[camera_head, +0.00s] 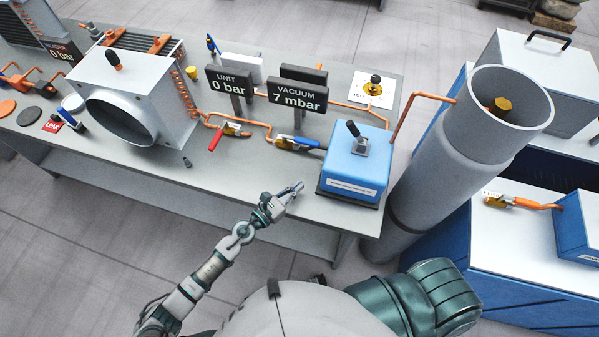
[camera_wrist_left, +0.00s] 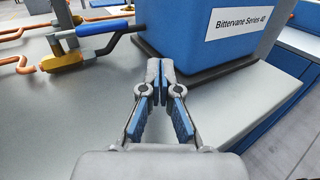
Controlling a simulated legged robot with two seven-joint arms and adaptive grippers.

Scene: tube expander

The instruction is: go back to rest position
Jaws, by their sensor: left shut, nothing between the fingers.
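My left gripper (camera_head: 290,193) is over the front edge of the grey bench (camera_head: 230,178), left of the blue box (camera_head: 353,165). In the left wrist view the left gripper (camera_wrist_left: 160,72) is shut with nothing between its fingers. Its tips point toward the lower edge of the blue box (camera_wrist_left: 190,30), which carries a label. I cannot tell whether they touch it. A blue-handled valve (camera_wrist_left: 100,40) lies to the left of the fingers. My right gripper is not in view.
Display signs (camera_head: 297,97) read 0 bar and 7 mbar. A red-handled valve (camera_head: 230,130) is on copper pipes. A wide grey cylinder (camera_head: 450,160) stands right of the bench, with a blue-and-white cabinet (camera_head: 520,255) beyond. A finned unit (camera_head: 130,95) is at the left. Floor in front is clear.

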